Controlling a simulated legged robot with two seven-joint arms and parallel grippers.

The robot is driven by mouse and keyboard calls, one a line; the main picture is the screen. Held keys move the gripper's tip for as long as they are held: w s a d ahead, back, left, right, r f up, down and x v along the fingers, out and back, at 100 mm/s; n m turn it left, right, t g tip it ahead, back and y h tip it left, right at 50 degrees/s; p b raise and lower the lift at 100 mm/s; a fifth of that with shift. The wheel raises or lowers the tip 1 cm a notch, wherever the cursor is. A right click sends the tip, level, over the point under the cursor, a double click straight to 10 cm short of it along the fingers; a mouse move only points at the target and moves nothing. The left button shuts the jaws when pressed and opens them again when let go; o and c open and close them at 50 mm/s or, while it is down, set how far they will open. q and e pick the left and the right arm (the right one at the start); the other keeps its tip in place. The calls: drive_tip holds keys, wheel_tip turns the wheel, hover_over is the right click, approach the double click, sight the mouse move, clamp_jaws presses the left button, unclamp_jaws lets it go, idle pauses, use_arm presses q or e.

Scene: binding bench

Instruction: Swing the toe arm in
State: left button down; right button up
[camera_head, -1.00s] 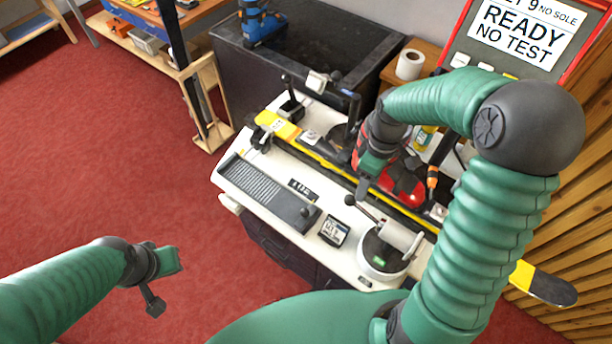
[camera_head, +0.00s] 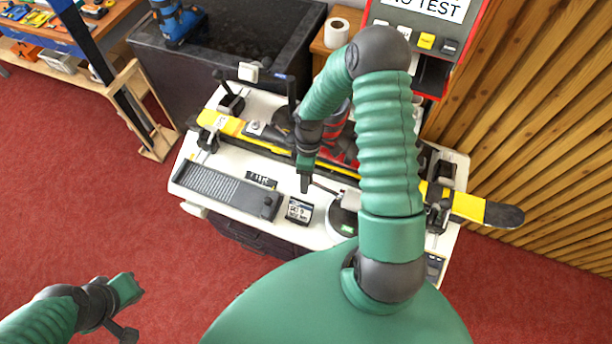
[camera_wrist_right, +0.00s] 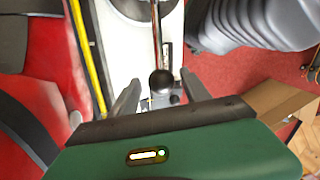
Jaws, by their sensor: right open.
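In the head view my right gripper (camera_head: 304,184) is low over the white bench, left of the round base (camera_head: 342,222). My right arm hides much of this base. My left gripper (camera_head: 128,312) is open and empty over the red floor, far from the bench.
A yellow and black ski (camera_head: 470,207) lies across the white bench (camera_head: 230,158), its end sticking out at right. A red boot (camera_head: 340,140) stands on it, partly hidden. A grey ribbed pad (camera_head: 222,187) and a small display (camera_head: 299,210) are at the front.

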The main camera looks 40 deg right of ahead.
drive_tip(key=shift+s+d+f, duration=0.1)
drive_tip(key=shift+s+f, duration=0.1)
drive_tip(key=shift+f, duration=0.25)
drive_tip(key=shift+a, duration=0.2)
drive_tip(key=c, duration=0.7)
clamp_jaws()
drive_tip(key=shift+w+d+r, duration=0.1)
